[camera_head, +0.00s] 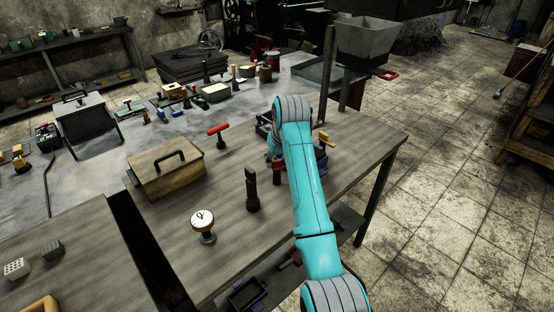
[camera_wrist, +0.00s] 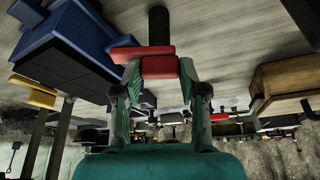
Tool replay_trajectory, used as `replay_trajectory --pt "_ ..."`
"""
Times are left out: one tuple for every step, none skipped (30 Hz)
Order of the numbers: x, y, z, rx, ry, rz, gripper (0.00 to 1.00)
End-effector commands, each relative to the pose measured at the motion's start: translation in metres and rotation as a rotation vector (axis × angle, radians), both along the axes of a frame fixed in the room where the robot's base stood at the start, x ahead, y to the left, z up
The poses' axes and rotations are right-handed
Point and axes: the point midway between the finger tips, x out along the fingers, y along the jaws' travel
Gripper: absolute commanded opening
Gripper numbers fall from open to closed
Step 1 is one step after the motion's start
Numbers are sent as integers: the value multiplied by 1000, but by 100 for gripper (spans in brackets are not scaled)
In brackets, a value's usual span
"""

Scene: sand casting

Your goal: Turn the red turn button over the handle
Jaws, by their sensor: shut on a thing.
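My gripper (camera_wrist: 160,72) is shut on a red piece (camera_wrist: 158,67), which I take to be the red turn button. A second red bar (camera_wrist: 128,53) lies right against it, reaching left; I cannot tell whether they are one part. A black cylinder (camera_wrist: 158,24), possibly the handle, shows just beyond the red pieces in the wrist view. In the head view my teal arm hides most of the gripper; a bit of red (camera_head: 277,165) shows beside it. A black upright piece (camera_head: 252,189) stands on the bench to its left.
A wooden box with a black handle (camera_head: 166,172) stands left on the bench (camera_head: 226,262). A round gauge-like piece (camera_head: 203,224) and a red-topped T-piece (camera_head: 217,129) stand nearby. A blue body (camera_wrist: 62,55) with a yellow part (camera_wrist: 33,92) is close to the left of my gripper in the wrist view.

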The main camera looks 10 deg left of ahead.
Motion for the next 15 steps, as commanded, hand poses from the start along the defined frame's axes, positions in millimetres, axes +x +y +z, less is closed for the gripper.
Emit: replay_trajectory --pt "1 -1 0 1 0 40 7" --pt "1 -1 0 0 0 65 7" --pt "1 -1 0 0 0 99 7" --pt "1 -1 0 1 2 122 7" --pt "1 -1 0 0 1 144 7" --pt "1 -1 0 1 0 173 7" --pt "1 -1 0 1 0 194 7" --pt "1 -2 0 1 0 212 7" --pt "1 -2 0 0 0 237 7" --pt "1 -1 0 0 0 255 7" --pt "1 -1 0 1 1 271 7" --pt "1 -1 0 0 0 291 7" --pt "1 -1 0 -1 1 304 7" --pt "1 -1 0 -1 1 316 7" --pt "1 -1 0 0 0 331 7"
